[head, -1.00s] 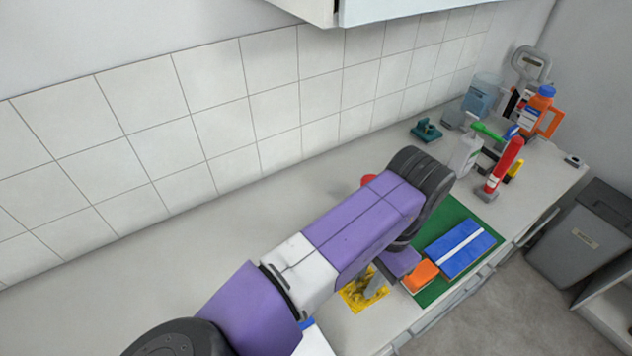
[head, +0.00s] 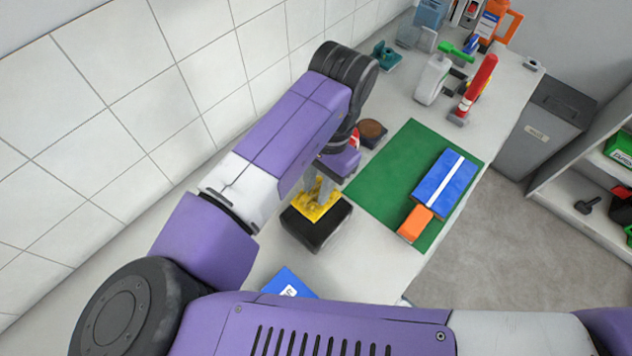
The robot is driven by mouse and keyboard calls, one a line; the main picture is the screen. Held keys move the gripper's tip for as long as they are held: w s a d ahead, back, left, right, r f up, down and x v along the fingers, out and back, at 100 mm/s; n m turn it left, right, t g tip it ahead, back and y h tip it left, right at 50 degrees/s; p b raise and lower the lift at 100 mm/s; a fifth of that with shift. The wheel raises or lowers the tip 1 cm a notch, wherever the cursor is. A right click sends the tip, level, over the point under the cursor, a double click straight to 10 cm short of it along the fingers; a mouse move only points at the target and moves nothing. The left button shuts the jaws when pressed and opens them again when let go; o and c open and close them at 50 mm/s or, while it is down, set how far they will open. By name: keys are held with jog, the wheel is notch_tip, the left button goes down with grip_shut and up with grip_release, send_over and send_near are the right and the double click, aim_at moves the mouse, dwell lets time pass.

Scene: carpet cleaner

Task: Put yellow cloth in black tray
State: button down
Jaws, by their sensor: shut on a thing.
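The yellow cloth (head: 309,211) is in my gripper (head: 320,196), which points down with its fingers shut on it. The cloth is at the top of the black tray (head: 311,238), over its opening. I cannot tell whether the cloth touches the tray. The tray stands on the pale counter, left of the green mat (head: 374,186). My arm hides part of the area behind the gripper.
A round brown-topped container (head: 371,132) stands behind. A blue packet (head: 288,284) lies nearer.

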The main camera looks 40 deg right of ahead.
jog(key=shift+d+f+x, duration=0.1)
jog(key=shift+d+x, duration=0.25)
jog(key=shift+x, duration=1.25)
jog(key=shift+d+f+x, duration=0.1)
jog(key=shift+d+x, duration=0.2)
jog(key=shift+x, duration=1.3)
jog(key=shift+d+x, duration=0.35)
jog(key=shift+x, duration=1.25)
jog(key=shift+w, duration=0.1)
jog(key=c, duration=1.1)
grip_release()
jog(key=shift+r, duration=0.15)
jog(key=v, duration=0.7)
jog(key=shift+r+b, duration=0.25)
jog(key=shift+b, duration=0.05)
